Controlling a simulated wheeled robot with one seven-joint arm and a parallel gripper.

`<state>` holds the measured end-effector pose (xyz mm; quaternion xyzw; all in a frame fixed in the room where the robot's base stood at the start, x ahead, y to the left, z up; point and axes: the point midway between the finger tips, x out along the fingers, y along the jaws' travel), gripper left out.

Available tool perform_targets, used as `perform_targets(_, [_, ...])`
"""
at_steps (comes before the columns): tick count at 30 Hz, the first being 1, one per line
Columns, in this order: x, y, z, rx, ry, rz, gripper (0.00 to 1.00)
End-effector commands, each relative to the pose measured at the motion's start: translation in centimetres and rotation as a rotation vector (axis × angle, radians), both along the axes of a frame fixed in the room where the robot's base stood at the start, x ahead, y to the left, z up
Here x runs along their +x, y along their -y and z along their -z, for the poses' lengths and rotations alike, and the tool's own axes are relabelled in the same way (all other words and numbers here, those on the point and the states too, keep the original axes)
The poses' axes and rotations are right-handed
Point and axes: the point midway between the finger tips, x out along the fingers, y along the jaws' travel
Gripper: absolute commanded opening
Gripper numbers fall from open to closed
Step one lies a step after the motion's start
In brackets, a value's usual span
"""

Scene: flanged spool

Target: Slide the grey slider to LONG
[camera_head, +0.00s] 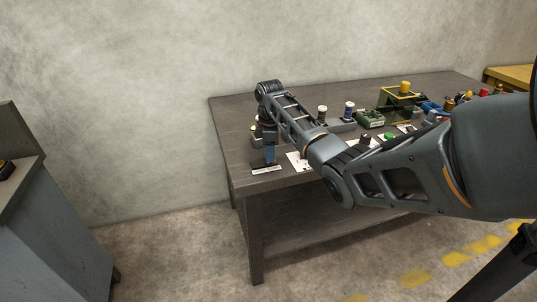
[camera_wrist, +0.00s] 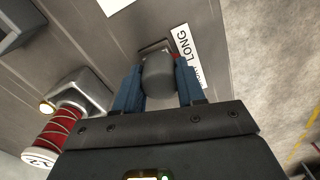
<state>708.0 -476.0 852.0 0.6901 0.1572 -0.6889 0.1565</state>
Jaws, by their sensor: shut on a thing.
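The grey slider (camera_wrist: 158,75) shows in the wrist view as a rounded knob between the two blue fingers of my gripper (camera_wrist: 158,88). My gripper is shut on it, one finger on each side. A white label (camera_wrist: 190,52) with the word LONG lies beside the slider, on its right; the label's other word is partly hidden by a finger. In the head view my gripper (camera_head: 269,155) points down at the table's near left corner, close to a white label strip (camera_head: 267,170). The slider itself is hidden there.
A red-wound spool (camera_wrist: 68,128) on a grey holder is left of my gripper in the wrist view. The table (camera_head: 232,130) also bears upright spools (camera_head: 349,108), a green box (camera_head: 398,103) and several small items to the right. Its left edge is near my gripper.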

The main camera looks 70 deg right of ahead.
Motion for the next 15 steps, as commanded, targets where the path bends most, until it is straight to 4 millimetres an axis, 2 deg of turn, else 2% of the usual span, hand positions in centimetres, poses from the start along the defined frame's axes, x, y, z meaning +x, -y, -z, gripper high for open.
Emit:
perform_targets(2, [-0.21,0.29,-0.08,-0.004,-0.001,0.004,0.0])
perform_targets(3, [-0.22,0.3,-0.08,-0.004,-0.001,0.004,0.43])
perform_targets(10, [-0.18,0.2,-0.05,-0.003,-0.002,0.004,0.65])
perform_targets(15, [-0.16,0.15,-0.03,-0.002,-0.001,0.003,0.65])
